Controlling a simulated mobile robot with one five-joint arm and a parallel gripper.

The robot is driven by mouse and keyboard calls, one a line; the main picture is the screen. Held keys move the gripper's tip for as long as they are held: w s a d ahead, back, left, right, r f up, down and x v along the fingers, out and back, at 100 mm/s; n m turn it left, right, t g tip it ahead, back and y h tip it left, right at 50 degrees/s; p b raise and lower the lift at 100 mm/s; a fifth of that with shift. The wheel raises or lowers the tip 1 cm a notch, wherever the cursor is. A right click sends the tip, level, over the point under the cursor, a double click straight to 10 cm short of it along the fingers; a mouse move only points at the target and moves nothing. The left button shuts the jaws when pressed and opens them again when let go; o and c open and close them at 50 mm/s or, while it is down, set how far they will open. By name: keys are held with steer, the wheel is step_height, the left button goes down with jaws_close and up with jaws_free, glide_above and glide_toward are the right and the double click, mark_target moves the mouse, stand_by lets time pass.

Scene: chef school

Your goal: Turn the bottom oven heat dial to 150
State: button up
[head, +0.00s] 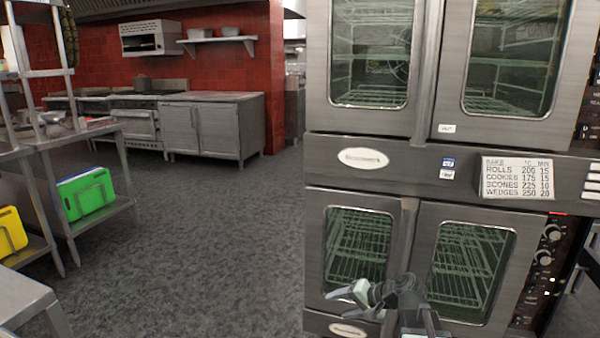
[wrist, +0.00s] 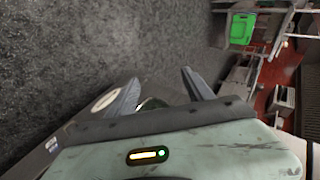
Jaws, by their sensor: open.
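The double-stacked steel oven stands at the right in the head view. Its bottom oven (head: 411,212) has two glass doors, both closed. The bottom oven's dark control panel (head: 535,285) is at the far right, seen at a slant. Light round dials (head: 551,232) show on its upper part. I cannot tell which is the heat dial, and the markings are too small to read. My gripper (head: 352,300) is open and empty, in front of the lower left door and well left of the panel. The wrist view shows its two spread fingers (wrist: 160,90) with nothing between them.
A white baking chart (head: 517,178) is fixed between the two ovens. A steel rack with green boards (head: 87,194) and a yellow board (head: 11,232) stands at the left. Steel counters (head: 212,125) line the red back wall. The grey floor between is clear.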

steer(key=s+a+f+n+g+h, duration=0.45)
steer(key=s+f, duration=0.25)
steer(key=s, duration=0.2)
steer(key=s+d+g+h+p, duration=0.1)
steer(key=s+d+g+h, duration=0.1)
steer(key=s+d+h, duration=0.45)
step_height(320, 180, up, 30)
steer(key=w+d+y+p, duration=0.1)
steer(key=y+p, duration=0.2)
steer(key=p, duration=2.8)
steer(key=shift+w+d+r, duration=0.25)
steer(key=shift+w, duration=0.1)
